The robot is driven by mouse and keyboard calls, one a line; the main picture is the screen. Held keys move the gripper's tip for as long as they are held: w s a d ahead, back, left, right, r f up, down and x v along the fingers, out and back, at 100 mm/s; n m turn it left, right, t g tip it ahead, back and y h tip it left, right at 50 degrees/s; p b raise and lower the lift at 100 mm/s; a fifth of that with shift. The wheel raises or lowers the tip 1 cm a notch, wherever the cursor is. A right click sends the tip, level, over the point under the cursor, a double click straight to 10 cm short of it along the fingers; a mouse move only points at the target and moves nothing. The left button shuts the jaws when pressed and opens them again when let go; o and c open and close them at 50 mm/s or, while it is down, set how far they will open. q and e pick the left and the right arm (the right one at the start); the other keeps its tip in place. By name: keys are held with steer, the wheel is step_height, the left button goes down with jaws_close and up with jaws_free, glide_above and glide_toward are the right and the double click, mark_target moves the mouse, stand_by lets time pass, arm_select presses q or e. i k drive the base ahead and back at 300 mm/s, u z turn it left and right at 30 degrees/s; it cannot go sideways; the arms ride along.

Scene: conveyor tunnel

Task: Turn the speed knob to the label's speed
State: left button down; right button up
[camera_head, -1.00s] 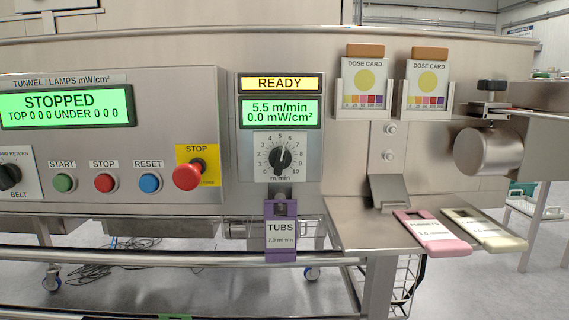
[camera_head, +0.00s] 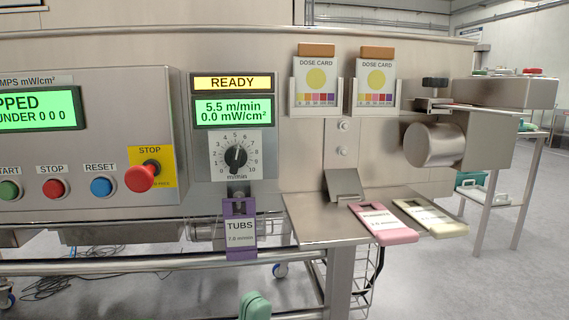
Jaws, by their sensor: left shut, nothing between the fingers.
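The black speed knob (camera_head: 236,157) sits on a white dial marked 0 to 10 m/min, its pointer just right of 5. The display (camera_head: 233,111) above it reads 5.5 m/min and 0.0 mW/cm². A purple tag (camera_head: 239,249) below the knob carries a white label (camera_head: 240,232) reading TUBS and, in small print, what looks like 7.0 m/min. My left gripper (camera_head: 255,304) shows only as a teal-green tip at the bottom edge, shut and empty, below the tag and apart from the knob. My right gripper is out of view.
A red STOP button (camera_head: 141,178) sticks out left of the knob. A metal shelf (camera_head: 308,222) juts out at the right with a pink tag (camera_head: 386,224) and a cream tag (camera_head: 430,217). A rail (camera_head: 130,264) runs below the panel. The space before the knob is clear.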

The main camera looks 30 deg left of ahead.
mark_target(236, 156)
steer(key=k, duration=0.65)
steer(key=u, duration=1.25)
steer(key=i, duration=0.45)
